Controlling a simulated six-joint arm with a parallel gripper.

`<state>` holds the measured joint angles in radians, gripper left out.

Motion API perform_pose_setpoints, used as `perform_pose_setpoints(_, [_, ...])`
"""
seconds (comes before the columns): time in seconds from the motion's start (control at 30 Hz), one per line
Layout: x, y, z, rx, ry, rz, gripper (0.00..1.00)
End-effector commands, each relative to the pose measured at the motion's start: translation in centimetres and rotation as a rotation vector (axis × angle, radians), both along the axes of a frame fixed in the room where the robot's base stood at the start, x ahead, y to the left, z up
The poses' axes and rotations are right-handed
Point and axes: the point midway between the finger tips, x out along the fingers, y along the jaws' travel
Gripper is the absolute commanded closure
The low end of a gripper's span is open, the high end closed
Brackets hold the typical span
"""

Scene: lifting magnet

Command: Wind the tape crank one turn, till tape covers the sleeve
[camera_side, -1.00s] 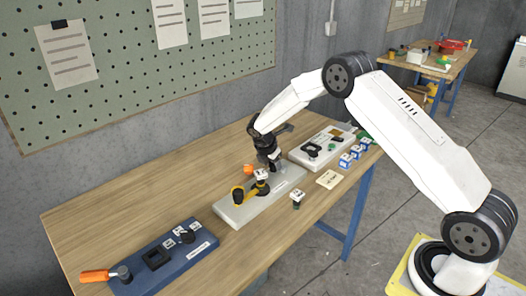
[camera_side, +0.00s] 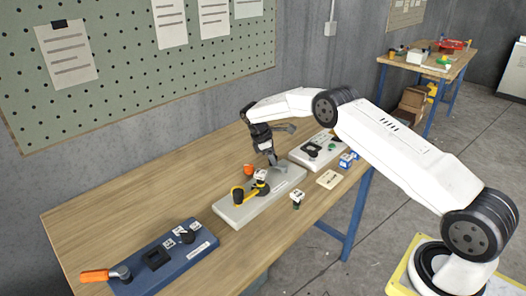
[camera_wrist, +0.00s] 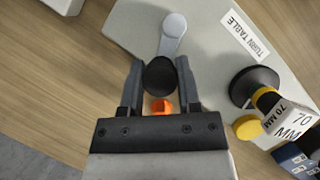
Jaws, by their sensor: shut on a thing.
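My gripper (camera_wrist: 159,68) is shut on the round black knob (camera_wrist: 160,77) of the crank, one finger on each side. The crank's light grey arm (camera_wrist: 172,36) runs away from the knob over a grey plate labelled TURN TABLE (camera_wrist: 205,58). In the side view my gripper (camera_side: 270,155) is low over the back part of the grey plate (camera_side: 232,213). A black round part (camera_wrist: 252,86) with a yellow band stands right of my gripper in the wrist view. Yellow and black parts (camera_side: 250,192) also show on the plate in the side view. I cannot make out the sleeve's tape cover.
A block marked 70 MM (camera_wrist: 292,120) is close on the right in the wrist view. A blue fixture (camera_side: 165,258) is at front left, a white fixture (camera_side: 303,155) at back right. Bare table lies left of the plate.

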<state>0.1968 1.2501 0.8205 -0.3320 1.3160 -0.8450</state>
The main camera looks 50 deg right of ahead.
Motion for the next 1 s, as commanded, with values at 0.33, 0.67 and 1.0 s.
perform_pose_setpoints(0.33, [0.3,-1.2,0.0,0.001,-0.003,-0.282,1.0])
perform_pose_setpoints(0.67, [0.3,-2.0,0.0,0.0,-0.003,-0.457,1.0])
perform_pose_setpoints(1.0, [0.3,-2.2,0.1,-0.002,-0.003,-0.527,1.0])
